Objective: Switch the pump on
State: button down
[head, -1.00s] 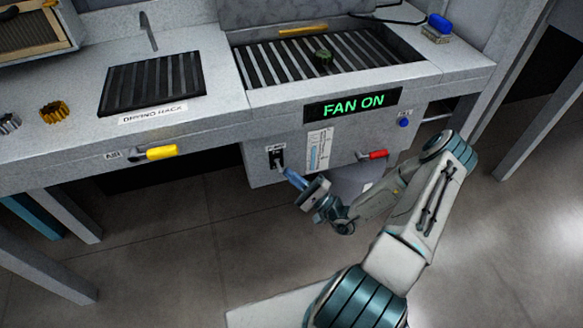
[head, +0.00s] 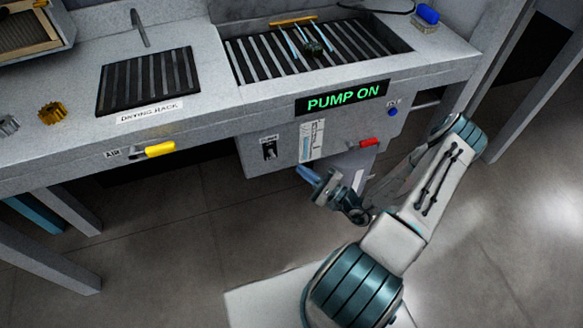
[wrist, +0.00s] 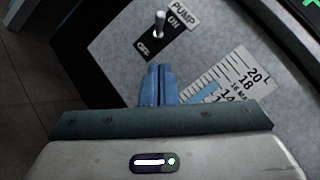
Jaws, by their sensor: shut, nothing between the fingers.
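The pump switch (head: 269,149) is a small toggle on a black plate on the front panel. In the wrist view the toggle lever (wrist: 159,22) stands at the ON end of the plate, near the PUMP label (wrist: 185,14). The display (head: 343,97) reads PUMP ON in green. My gripper (head: 305,172) is in front of the panel, below and to the right of the switch. In the wrist view its blue fingers (wrist: 158,72) are shut together, empty and apart from the lever.
A level gauge (head: 312,141) is right of the switch. A red handle (head: 369,142), a blue knob (head: 392,111) and a yellow handle (head: 160,149) sit along the front. Water jets show over the slatted basin (head: 262,58), which holds a dark green part (head: 312,47).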

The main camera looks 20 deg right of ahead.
jog(key=r+v, duration=0.1)
jog(key=v, duration=0.6)
jog(key=shift+s, duration=0.2)
